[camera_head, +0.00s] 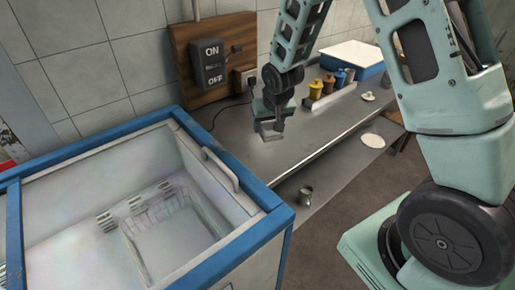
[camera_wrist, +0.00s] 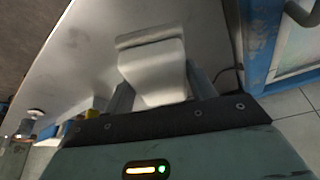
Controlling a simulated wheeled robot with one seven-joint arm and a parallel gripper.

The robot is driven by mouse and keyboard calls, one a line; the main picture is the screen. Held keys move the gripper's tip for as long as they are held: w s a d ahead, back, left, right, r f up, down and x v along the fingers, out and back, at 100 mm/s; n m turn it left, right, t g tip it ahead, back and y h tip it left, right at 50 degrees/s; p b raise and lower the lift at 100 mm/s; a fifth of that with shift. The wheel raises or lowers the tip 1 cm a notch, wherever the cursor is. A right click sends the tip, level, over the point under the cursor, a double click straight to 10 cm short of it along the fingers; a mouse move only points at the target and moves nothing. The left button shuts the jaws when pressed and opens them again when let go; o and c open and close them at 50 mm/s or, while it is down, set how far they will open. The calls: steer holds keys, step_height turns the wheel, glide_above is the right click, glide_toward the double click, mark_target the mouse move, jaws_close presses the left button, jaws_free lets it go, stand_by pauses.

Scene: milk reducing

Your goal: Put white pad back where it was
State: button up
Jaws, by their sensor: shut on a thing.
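My gripper (camera_head: 272,122) is over the grey metal table (camera_head: 225,140), near the wall, pointing down. In the wrist view my gripper (camera_wrist: 160,98) is shut on a pale, curved white pad (camera_wrist: 152,66) between its two fingers. The pad's far end has a bent lip and is over or on the grey tabletop (camera_wrist: 100,35). In the head view only a small pale part of the pad (camera_head: 270,135) shows under the fingers. I cannot tell whether the pad touches the table.
A blue-rimmed open chest (camera_head: 178,113) with a handle stands at left. A switch box (camera_head: 210,65) is on the wall. Several bottles (camera_head: 328,84) and a blue-and-white container (camera_head: 350,55) stand at the table's far end.

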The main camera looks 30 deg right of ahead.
mark_target(265, 153)
steer(key=shift+w+f, duration=0.2)
steer(key=shift+f, duration=0.2)
step_height(265, 153, down, 9)
steer(key=shift+f+p, duration=0.1)
steer(key=shift+p, duration=0.85)
steer(key=o, duration=1)
steer(key=shift+f, duration=0.1)
